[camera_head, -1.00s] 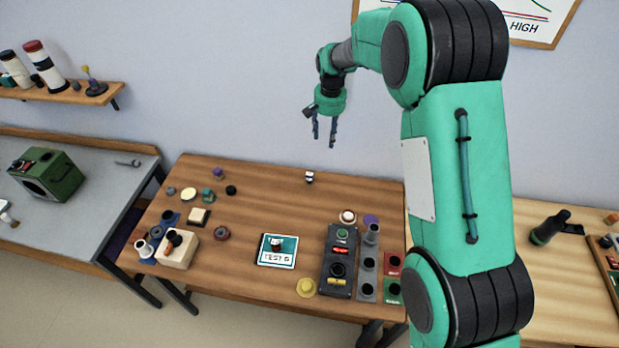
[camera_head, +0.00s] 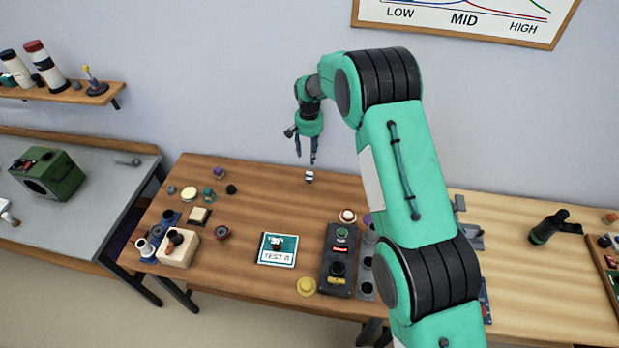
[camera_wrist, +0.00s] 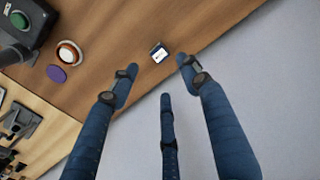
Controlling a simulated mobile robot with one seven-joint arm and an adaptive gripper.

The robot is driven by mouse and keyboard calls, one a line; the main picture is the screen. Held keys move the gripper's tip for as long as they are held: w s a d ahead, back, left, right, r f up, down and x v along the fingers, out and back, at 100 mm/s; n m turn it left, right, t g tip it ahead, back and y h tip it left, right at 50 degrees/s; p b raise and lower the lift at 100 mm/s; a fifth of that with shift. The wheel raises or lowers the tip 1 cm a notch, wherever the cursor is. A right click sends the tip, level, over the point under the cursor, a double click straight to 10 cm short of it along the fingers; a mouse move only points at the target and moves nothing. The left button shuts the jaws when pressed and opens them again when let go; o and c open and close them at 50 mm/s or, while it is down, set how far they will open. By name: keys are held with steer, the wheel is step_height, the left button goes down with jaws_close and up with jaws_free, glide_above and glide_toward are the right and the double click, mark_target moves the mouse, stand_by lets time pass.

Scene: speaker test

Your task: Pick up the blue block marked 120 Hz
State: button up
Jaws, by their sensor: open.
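A small dark blue block with a white label (camera_head: 309,176) stands near the back edge of the wooden table. It also shows in the wrist view (camera_wrist: 158,53), where its label is too small to read. My gripper (camera_head: 306,159) is open and empty, with its fingers pointing down above the back of the table. In the wrist view my gripper (camera_wrist: 160,76) has its three blue fingers spread, and the block appears between and just beyond two fingertips, apart from them.
The wooden table (camera_head: 270,195) is clear right around the block. A dark control box (camera_head: 339,260), a white-and-red round button (camera_head: 348,215) and a purple disc (camera_wrist: 56,74) are nearer the front right. A sign reading TEST (camera_head: 277,250) lies at front centre. The wall rises close behind.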

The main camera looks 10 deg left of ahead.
mark_target(309, 174)
steer(key=shift+f, duration=0.1)
steer(key=shift+f, duration=4.15)
steer(key=shift+f, duration=0.1)
steer(key=shift+s+d+f+b, duration=0.1)
steer(key=shift+f+b, duration=0.2)
steer(key=shift+f, duration=2.25)
steer(key=shift+c, duration=0.2)
jaws_close()
